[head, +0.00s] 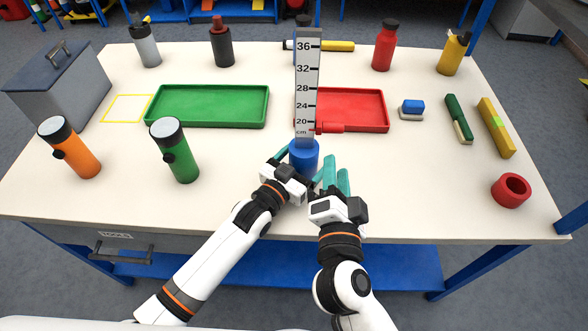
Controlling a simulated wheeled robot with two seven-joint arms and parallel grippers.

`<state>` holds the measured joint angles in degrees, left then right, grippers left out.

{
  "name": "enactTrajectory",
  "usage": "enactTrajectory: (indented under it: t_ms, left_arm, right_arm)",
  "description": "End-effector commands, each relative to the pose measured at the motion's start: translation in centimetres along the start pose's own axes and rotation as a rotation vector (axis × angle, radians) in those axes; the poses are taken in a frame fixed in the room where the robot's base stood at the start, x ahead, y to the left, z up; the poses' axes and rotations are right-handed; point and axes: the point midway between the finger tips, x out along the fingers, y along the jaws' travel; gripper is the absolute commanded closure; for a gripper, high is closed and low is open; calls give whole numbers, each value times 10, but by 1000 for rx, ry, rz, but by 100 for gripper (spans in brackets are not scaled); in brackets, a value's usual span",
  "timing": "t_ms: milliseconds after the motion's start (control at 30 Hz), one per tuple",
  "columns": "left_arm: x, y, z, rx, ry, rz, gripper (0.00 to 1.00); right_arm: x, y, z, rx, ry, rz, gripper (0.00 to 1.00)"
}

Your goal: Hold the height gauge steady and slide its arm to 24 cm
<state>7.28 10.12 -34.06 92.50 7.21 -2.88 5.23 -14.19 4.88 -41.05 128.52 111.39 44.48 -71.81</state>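The height gauge stands upright near the middle of the table, with a grey-white scale (308,80) numbered from 20 to 36 and a round blue base (304,158). Its red arm (331,127) sticks out to the right, a little below the 20 mark. My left gripper (299,168) is at the base, with teal fingertips partly showing on either side; whether they press on it is hidden. My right gripper (337,170) is just right of the base and below the red arm. Its two teal fingers point up and apart, with nothing between them.
A green tray (155,106) lies left of the gauge and a red tray (386,112) right behind its arm. Green (177,155) and orange (75,152) flashlights stand left. A red ring (511,190) lies right. Bottles line the back.

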Motion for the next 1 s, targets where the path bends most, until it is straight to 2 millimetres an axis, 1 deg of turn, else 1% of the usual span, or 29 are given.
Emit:
enactTrajectory:
  t_ms: [33,133,400,433,767,800,1000]
  left_arm:
    - [5,0,1,0,-1,0,14]
    - [9,0,0,0,0,0,14]
    - [10,0,0,0,0,-1,14]
    - [10,0,0,0,0,-1,16]
    - [10,0,0,0,0,0,70]
    - [10,0,0,0,0,0,73]
    - [10,0,0,0,0,0,73]
  right_arm:
    - [0,0,0,0,0,0,64]
    - [0,0,0,0,0,0,64]
    - [0,0,0,0,0,0,64]
    - [0,0,0,0,0,0,64]
    - [0,0,0,0,0,0,64]
    - [0,0,0,0,0,0,64]
    - [0,0,0,0,0,0,64]
